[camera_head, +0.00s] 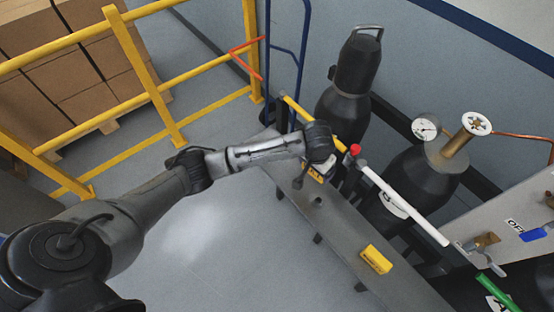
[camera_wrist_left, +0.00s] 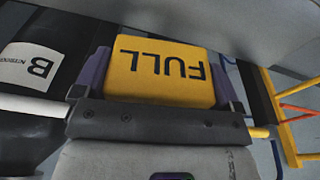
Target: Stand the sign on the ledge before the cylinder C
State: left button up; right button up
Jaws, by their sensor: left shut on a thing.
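My left gripper (camera_head: 314,166) is over the far end of the grey ledge (camera_head: 342,226). In the left wrist view, its purple fingers (camera_wrist_left: 160,72) are shut on the sides of a yellow sign (camera_wrist_left: 162,60) reading FULL, upside down in the picture. In the head view, the arm partly hides this sign (camera_head: 313,174); contact with the ledge cannot be told. A black cylinder with a handled cap (camera_head: 345,88) stands farthest back; its letter is hidden. A cylinder labelled B (camera_wrist_left: 40,68) shows at left in the wrist view. My right gripper is not in view.
Another yellow sign (camera_head: 376,259) lies on the near part of the ledge. A bar with a red piece (camera_head: 355,150) runs before the cylinders. A gauged cylinder (camera_head: 425,165) stands behind it. Yellow railing (camera_head: 150,85) and a blue frame (camera_head: 268,60) stand left of the cylinders.

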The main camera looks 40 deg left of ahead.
pick_arm(q)
jog(key=shift+s+d+f+m, duration=0.1)
jog(key=shift+s+d+m, duration=0.1)
jog(key=shift+m, duration=0.1)
jog(key=shift+s+a+f, duration=0.1)
jog(key=shift+s+f, duration=0.05)
jog(key=b, duration=0.3)
send_over(289, 167)
jog(key=shift+m, duration=0.3)
notch_tip(289, 167, down, 7)
jog(key=shift+s+r, duration=0.15)
jog(key=shift+f+b, duration=0.4)
jog(key=shift+f, duration=1.55)
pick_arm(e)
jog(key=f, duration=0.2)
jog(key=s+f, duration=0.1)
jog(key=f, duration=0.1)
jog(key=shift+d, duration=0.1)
pick_arm(q)
jog(key=shift+f, duration=0.2)
jog(key=o, duration=0.6)
jog(key=shift+o, duration=0.2)
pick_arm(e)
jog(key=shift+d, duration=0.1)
